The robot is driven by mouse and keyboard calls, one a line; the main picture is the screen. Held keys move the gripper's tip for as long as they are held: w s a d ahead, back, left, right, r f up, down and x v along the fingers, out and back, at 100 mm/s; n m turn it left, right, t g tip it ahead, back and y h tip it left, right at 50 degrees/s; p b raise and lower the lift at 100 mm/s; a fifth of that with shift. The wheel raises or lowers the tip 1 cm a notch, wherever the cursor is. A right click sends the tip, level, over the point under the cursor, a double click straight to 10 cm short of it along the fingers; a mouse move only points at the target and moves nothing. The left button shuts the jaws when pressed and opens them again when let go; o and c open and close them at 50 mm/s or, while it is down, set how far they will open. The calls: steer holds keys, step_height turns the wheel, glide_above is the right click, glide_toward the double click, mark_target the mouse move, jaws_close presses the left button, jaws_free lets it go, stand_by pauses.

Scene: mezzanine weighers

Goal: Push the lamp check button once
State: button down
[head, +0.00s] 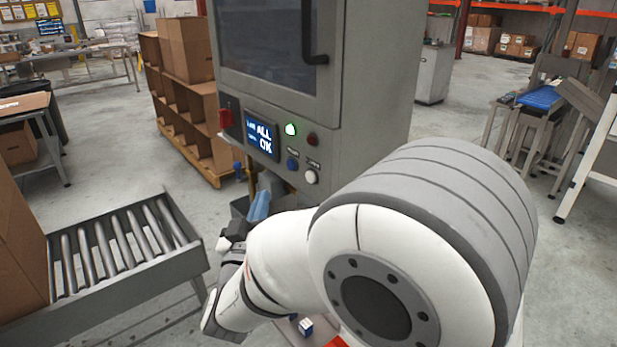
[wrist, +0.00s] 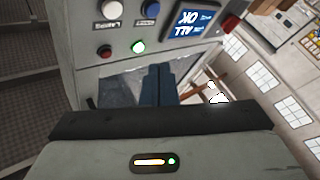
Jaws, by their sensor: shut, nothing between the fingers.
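The display (head: 262,140) reads "ALL OK". My gripper (head: 263,198), with blue fingers, is shut and empty, below the panel and apart from the buttons; its fingers show in the wrist view (wrist: 159,72).
A red switch (head: 225,119) sits left of the display. The cabinet door has a dark handle (head: 314,35). A roller conveyor (head: 198,262) stands at the left, beside my wrist. A shelf of cardboard boxes (head: 180,60) stands behind. Open floor lies right of the cabinet.

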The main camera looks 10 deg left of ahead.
mark_target(310, 177)
steer(key=shift+a, duration=0.1)
steer(key=w+d, duration=0.5)
steer(key=w, duration=0.1)
steer(key=shift+w+d, duration=0.2)
steer(key=shift+d, duration=0.15)
stand_by(2.0)
steer(key=shift+w+d, duration=0.25)
steer(key=shift+w, duration=0.1)
steer(key=shift+w+d+b, duration=0.3)
steer(key=shift+b, duration=0.2)
stand_by(0.8)
steer(key=shift+s+a, duration=0.55)
steer(key=shift+s, duration=0.1)
